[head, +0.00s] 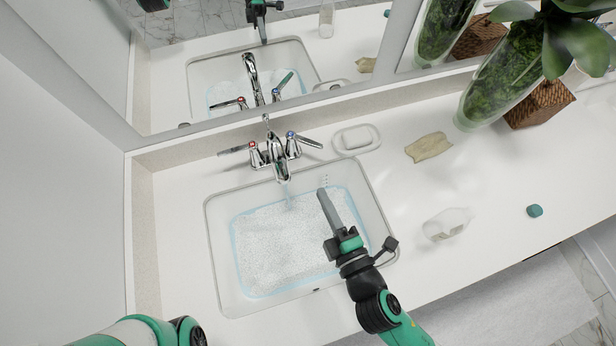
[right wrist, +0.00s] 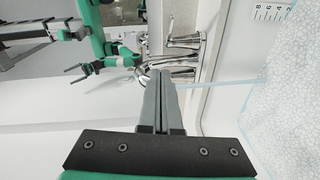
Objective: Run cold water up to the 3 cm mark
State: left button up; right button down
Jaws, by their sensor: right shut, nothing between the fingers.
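The white sink basin (head: 215,240) holds foamy-looking, pale water (head: 280,245). A chrome faucet (head: 276,153) stands behind it, with a red-marked hot handle (head: 238,149) and a blue-marked cold handle (head: 306,141). A thin stream (head: 287,193) runs from the spout; it also shows in the right wrist view (right wrist: 222,85). A depth scale (right wrist: 270,15) is on the basin wall; the water edge appears near its 2. My right gripper (head: 322,191) is shut and empty over the basin's right side, apart from the faucet. My left gripper is out of view; part of its arm shows lower left.
A soap dish (head: 340,147), a tan cloth-like item (head: 428,147), a clear vessel (head: 446,224) and a teal object (head: 534,211) are on the counter (head: 400,190). A plant vase (head: 500,85) stands back right. The mirror (head: 180,60) rises close behind the faucet.

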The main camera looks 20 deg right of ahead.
notch_tip(320, 180, down, 2)
send_near(307, 144)
jog(key=w+a, duration=0.3)
jog(key=w+d, duration=0.2)
jog(key=d, duration=0.1)
jog(key=shift+w+f, duration=0.35)
pick_arm(q)
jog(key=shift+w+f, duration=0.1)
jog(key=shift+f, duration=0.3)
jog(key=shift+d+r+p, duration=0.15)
jog(key=shift+p, duration=0.2)
